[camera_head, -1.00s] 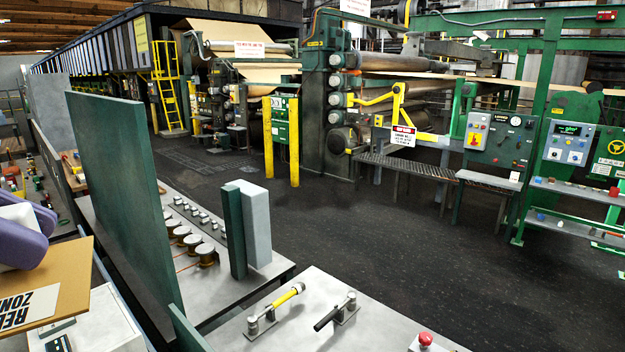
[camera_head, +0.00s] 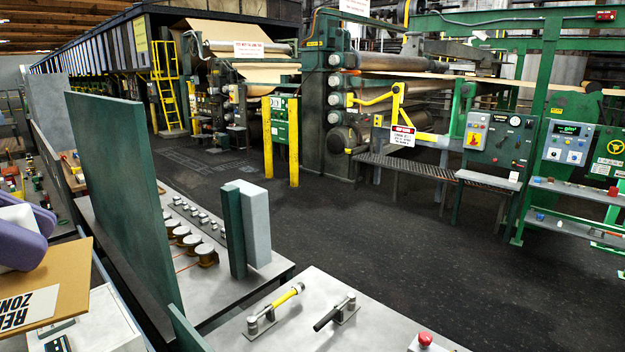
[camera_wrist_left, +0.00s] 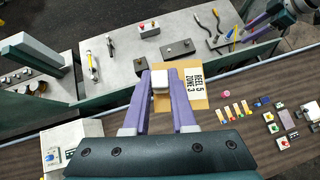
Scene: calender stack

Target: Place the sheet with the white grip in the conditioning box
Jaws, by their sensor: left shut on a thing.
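The tan sheet with a white grip carries a label reading REEL 5 ZONE 3. The sheet (camera_head: 72,262) shows at the left edge of the head view and also in the left wrist view (camera_wrist_left: 172,103). My left gripper (camera_wrist_left: 160,82), with purple fingers, is shut on the white grip (camera_wrist_left: 160,77). In the head view the gripper (camera_head: 22,238) is partly cut off. A white box (camera_head: 105,318), possibly the conditioning box, stands below and beside the sheet, partly covered by it. My right gripper (camera_wrist_left: 255,30) is at the upper right of the left wrist view, too small to judge.
A tall green panel (camera_head: 115,190) stands right of the sheet. A bench (camera_head: 285,325) with a yellow-handled lever (camera_head: 285,298) and a black-handled lever (camera_head: 335,315) lies at front. Small coloured blocks (camera_wrist_left: 235,111) lie on the brown table right of the sheet.

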